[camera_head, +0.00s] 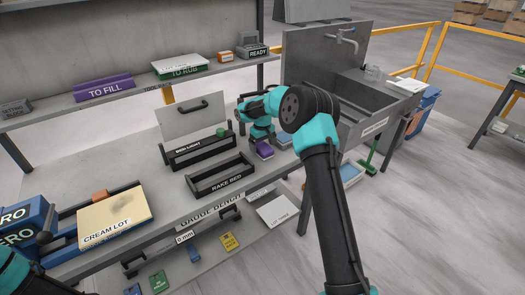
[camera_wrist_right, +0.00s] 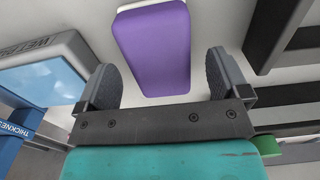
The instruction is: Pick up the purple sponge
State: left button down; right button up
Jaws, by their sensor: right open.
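The purple sponge (camera_head: 265,150) lies on the grey bench top, below my right gripper (camera_head: 257,136). In the right wrist view the purple sponge (camera_wrist_right: 152,50) has a pale layer along its far edge. The right gripper (camera_wrist_right: 162,80) is open and empty, with one finger to each side of the sponge's near end in the picture. Neither finger is seen touching it; the height gap is hard to judge. My left gripper is out of view; only a piece of my left arm shows at the lower left of the head view.
A blue-topped block (camera_head: 284,139) sits just right of the sponge. The black RAKE BED tray (camera_head: 222,178) lies to its left, with another black tray (camera_head: 205,150) behind. A metal sink (camera_head: 372,98) stands to the right. A shelf (camera_head: 140,88) runs along the back.

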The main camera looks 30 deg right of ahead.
aim_at(263, 146)
jog(key=shift+f, duration=0.85)
jog(key=shift+c, duration=0.2)
jog(key=c, duration=0.9)
jog(key=shift+c, duration=0.2)
notch_tip(263, 146, up, 10)
jog(key=shift+r, duration=0.1)
